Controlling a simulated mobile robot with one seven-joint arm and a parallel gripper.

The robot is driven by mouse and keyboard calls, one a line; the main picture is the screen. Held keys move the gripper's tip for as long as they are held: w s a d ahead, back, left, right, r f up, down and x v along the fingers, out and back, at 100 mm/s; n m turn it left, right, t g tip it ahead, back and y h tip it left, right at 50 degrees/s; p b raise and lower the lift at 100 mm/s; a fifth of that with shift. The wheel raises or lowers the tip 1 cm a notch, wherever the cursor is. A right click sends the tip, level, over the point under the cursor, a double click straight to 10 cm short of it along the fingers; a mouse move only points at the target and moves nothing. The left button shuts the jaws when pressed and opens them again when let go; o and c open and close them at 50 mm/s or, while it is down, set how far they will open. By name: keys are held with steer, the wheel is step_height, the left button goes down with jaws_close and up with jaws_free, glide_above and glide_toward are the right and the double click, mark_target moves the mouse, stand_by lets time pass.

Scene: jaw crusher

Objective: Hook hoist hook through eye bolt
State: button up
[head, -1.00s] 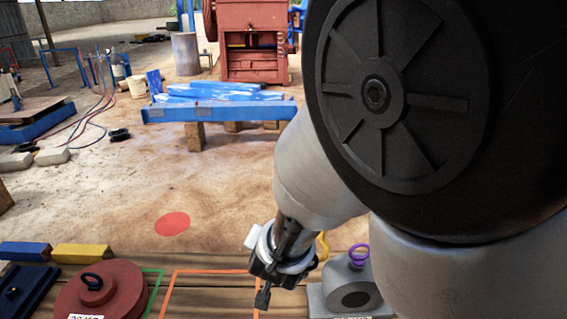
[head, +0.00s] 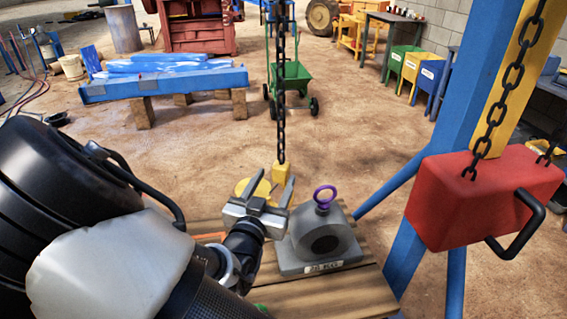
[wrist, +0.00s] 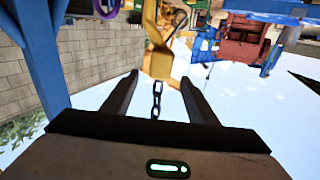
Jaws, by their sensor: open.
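The yellow hoist hook (head: 283,172) hangs on a dark chain (head: 281,90) just beyond my gripper; its lower part is partly hidden behind the fingers. My gripper (head: 273,186) is open, fingers up, beside the hook. In the wrist view, which is upside down, the hook (wrist: 163,62) shows just past the gap between my open fingers (wrist: 159,78), with the chain (wrist: 156,98) in that gap. The purple eye bolt (head: 325,196) stands on top of a grey housing (head: 310,250), right of the hook and apart from it. It also shows in the wrist view (wrist: 105,12).
The housing rests on a wooden bench (head: 340,298). A blue post (head: 430,125) and a red hoist box (head: 480,195) with a black handle stand close on the right. A green cart (head: 291,85) and blue beams (head: 165,75) are behind.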

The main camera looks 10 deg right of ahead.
mark_target(283, 162)
steer(key=b+x, duration=0.1)
steer(key=x, duration=0.9)
steer(key=shift+w, duration=0.1)
jaws_close()
